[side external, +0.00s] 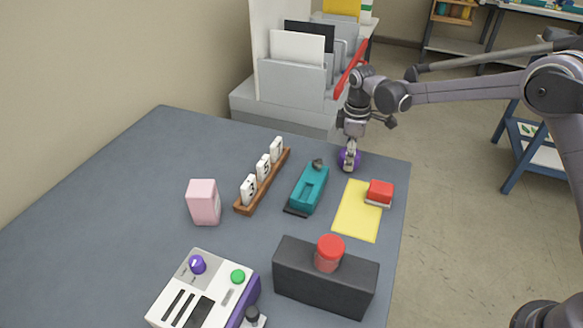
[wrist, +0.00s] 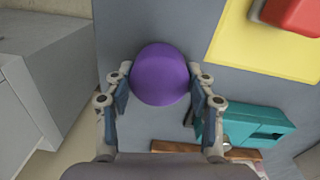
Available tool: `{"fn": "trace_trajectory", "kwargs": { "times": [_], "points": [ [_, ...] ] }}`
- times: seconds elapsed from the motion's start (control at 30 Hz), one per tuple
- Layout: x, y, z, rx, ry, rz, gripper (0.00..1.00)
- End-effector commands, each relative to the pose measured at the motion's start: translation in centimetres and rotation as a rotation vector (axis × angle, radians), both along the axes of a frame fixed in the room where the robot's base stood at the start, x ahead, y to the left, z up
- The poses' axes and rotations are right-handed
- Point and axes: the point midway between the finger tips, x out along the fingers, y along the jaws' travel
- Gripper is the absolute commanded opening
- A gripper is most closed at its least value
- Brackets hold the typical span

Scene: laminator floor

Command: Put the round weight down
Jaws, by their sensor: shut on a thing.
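The purple round weight (side external: 343,158) is at the far right part of the grey table (side external: 110,200), near its back edge. My gripper (side external: 350,152) points down and is shut on the weight from two sides. In the wrist view the weight (wrist: 160,72) shows as a smooth purple dome between the two fingers of my gripper (wrist: 159,82). I cannot tell whether its underside touches the table.
A teal tray-like tool (side external: 308,190) lies to the left. A yellow sheet (side external: 356,215) with a red block (side external: 380,191) lies in front. A wooden rack (side external: 266,185) with white tiles, a pink block (side external: 203,202), a dark box (side external: 325,283) and a white machine (side external: 190,300) stand further off.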

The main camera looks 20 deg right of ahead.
Motion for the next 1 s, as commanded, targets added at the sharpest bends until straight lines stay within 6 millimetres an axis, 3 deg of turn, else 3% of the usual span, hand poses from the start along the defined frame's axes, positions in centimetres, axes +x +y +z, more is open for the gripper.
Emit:
{"fn": "trace_trajectory", "kwargs": {
  "times": [0.23,0.27,0.3,0.33,0.77,1.0],
  "points": [
    [0.0,0.0,-0.3,0.0,0.0,0.0,0.08],
    [0.0,0.0,-0.3,0.0,0.0,0.0,0.61],
    [0.0,0.0,-0.3,0.0,0.0,0.0,0.72],
    [0.0,0.0,-0.3,0.0,0.0,0.0,0.78],
    [0.0,0.0,0.4,0.0,0.0,0.0,0.78],
    [-0.1,0.1,4.3,0.0,0.0,0.0,0.78]
  ]
}}
